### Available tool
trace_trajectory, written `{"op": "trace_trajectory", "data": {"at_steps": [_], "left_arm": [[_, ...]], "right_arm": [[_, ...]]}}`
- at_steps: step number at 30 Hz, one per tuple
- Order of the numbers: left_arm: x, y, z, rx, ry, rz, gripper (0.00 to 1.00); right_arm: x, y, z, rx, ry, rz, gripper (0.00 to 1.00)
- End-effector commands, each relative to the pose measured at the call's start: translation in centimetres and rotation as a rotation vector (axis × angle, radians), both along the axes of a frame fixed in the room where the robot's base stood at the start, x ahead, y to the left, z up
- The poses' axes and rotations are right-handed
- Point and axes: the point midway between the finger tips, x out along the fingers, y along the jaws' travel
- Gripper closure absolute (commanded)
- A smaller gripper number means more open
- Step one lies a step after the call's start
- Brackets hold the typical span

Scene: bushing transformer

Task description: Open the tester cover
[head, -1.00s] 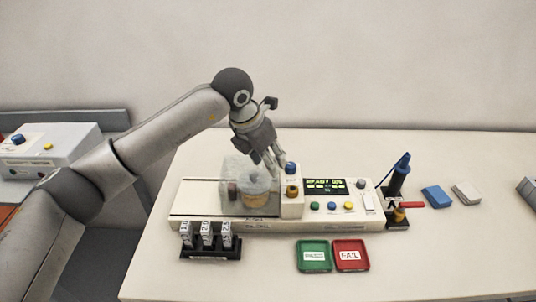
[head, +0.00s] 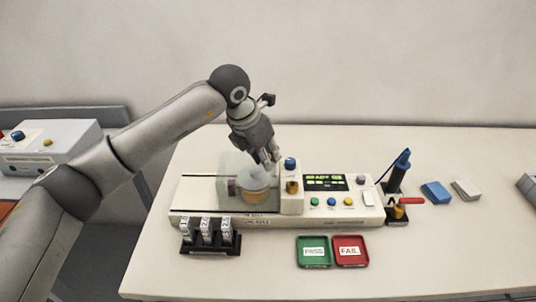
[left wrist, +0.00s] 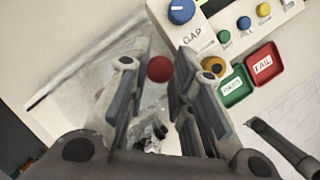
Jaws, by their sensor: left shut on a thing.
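The tester (head: 190,196) is a long cream-coloured unit on the table. Its clear cover (head: 230,170) stands over the left part, around a tan cup-like part (head: 256,190). My left gripper (head: 268,160) comes down from above at the cover's upper right. My right gripper is in no view.
A blue GAP knob (head: 290,164) and a button panel (head: 330,202) lie right of the cover. The table's front right is clear.

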Motion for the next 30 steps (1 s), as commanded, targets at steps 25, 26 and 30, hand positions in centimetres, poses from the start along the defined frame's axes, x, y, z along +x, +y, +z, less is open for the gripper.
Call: {"op": "trace_trajectory", "data": {"at_steps": [25, 26, 30], "left_arm": [[0.1, 11.8, 0.2, -0.002, -0.005, 0.001, 1.0], [0.1, 11.8, 0.2, -0.002, -0.005, 0.001, 1.0], [0.1, 11.8, 0.2, -0.001, -0.005, 0.001, 0.61]], "right_arm": [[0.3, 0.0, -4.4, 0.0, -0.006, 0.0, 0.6], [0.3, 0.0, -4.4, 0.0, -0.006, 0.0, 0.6], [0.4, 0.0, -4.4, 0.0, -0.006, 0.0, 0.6]]}}
